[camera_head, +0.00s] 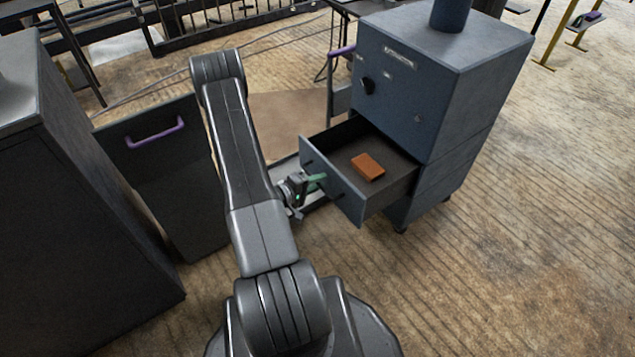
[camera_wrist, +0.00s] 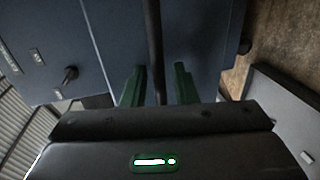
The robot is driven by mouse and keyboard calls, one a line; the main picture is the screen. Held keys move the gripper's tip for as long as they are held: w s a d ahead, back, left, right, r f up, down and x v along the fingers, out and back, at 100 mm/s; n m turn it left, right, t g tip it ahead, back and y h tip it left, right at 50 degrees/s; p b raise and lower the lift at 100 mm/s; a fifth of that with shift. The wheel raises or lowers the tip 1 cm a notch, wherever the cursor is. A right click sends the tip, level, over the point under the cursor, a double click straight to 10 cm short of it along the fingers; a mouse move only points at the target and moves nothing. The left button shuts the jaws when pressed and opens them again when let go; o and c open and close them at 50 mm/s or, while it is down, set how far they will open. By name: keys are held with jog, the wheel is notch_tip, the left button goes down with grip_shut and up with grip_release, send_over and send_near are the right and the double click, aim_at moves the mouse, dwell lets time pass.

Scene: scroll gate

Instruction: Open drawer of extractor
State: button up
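The extractor (camera_head: 435,85) is a blue-grey cabinet at the right of the head view. Its drawer (camera_head: 345,200) is pulled well out, and an orange block (camera_head: 367,167) lies inside. My gripper (camera_head: 320,180) is at the outer face of the drawer front. In the wrist view my gripper (camera_wrist: 158,70) has its two green fingers on either side of a dark handle bar (camera_wrist: 154,45). Gaps show between the bar and both fingers, so the gripper looks open around the handle and not clamped on it.
A dark cabinet (camera_head: 75,190) stands at the left, beside a panel with a purple handle (camera_head: 155,133). A frame with a purple top bar (camera_head: 342,50) stands behind the drawer. The wooden floor (camera_head: 540,250) at the right is clear.

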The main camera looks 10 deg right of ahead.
jog(key=p+v, duration=0.3)
jog(key=v, duration=1)
jog(key=shift+s+a, duration=0.25)
jog(key=shift+a, duration=0.1)
jog(key=shift+b+x, duration=1.5)
jog(key=shift+x, duration=5.45)
jog(key=shift+w+r, duration=0.1)
jog(key=shift+r, duration=0.1)
